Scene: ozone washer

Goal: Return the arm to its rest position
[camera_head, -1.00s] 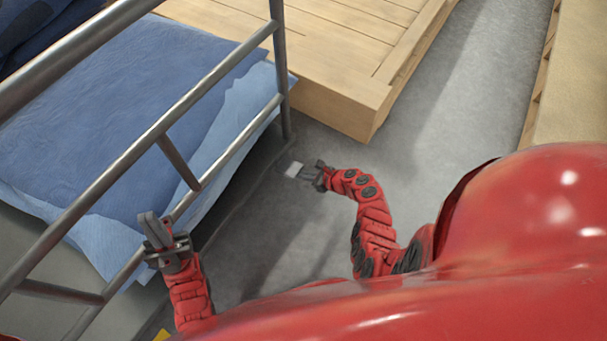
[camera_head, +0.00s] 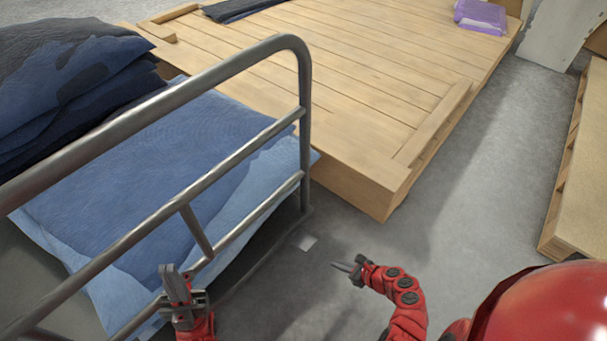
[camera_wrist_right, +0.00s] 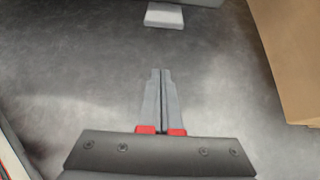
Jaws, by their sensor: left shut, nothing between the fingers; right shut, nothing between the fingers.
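My left gripper (camera_head: 176,284) is shut and empty, pointing up beside the metal rail at the lower left of the head view. My right gripper (camera_head: 343,267) is shut and empty above the grey floor, right of a small pale plate (camera_head: 305,242). In the right wrist view its fingers (camera_wrist_right: 161,92) lie together in the middle. The plate (camera_wrist_right: 164,15) shows there at the top, apart from the fingertips.
A metal rail frame (camera_head: 302,90) with blue bedding (camera_head: 150,165) stands at the left. A wooden platform (camera_head: 390,115) holds a purple folded item (camera_head: 480,15) at the back. Another wooden platform (camera_head: 580,170) is at the right. Grey floor (camera_head: 480,170) between them is clear.

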